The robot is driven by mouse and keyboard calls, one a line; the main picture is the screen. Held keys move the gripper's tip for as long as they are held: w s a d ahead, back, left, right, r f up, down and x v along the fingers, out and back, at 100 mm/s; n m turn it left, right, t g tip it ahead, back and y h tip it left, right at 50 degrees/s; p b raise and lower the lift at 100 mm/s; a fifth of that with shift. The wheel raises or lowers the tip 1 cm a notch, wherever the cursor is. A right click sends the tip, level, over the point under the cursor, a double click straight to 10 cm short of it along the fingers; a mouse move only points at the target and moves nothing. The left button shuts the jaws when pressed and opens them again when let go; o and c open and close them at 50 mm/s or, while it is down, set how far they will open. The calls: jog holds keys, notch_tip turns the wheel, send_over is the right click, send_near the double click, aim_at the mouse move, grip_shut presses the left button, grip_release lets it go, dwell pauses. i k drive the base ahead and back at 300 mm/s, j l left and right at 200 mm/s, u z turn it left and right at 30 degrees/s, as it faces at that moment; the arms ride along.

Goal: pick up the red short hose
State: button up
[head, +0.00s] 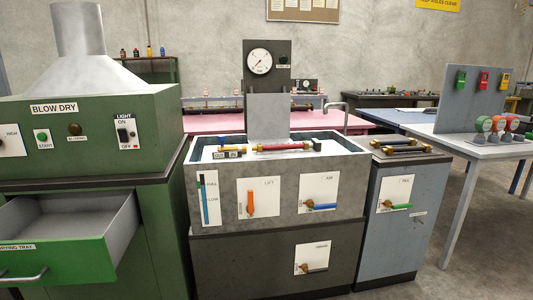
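A red hose-like piece (283,147) with brass-coloured ends lies level, left to right, on the pale surface inside the open top of the grey test bench (222,207). A small dark block with a yellow part stands at its right end. It is the only red hose-like piece that I can make out. My gripper is not in view, so I cannot see its state or its place relative to the hose.
The bench's raised rim (340,141) surrounds the hose, and a grey panel (268,115) rises behind it. Dark pieces with brass ends (404,149) lie on the right cabinet. An open green drawer (62,262) juts out at the left. A white table (465,148) stands right.

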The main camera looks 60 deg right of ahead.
aim_at(305, 145)
jog(key=l, duration=0.5)
jog(key=l+z, duration=0.15)
jog(key=l, duration=0.9)
jog(key=i+l+z, duration=0.15)
jog(key=l, duration=0.85)
jog(key=l+z, duration=0.15)
jog(key=l, duration=0.35)
jog(key=i+l, duration=0.15)
jog(key=l, duration=0.35)
jog(key=i+l+z, duration=0.15)
jog(key=l, duration=0.35)
jog(key=k, duration=0.05)
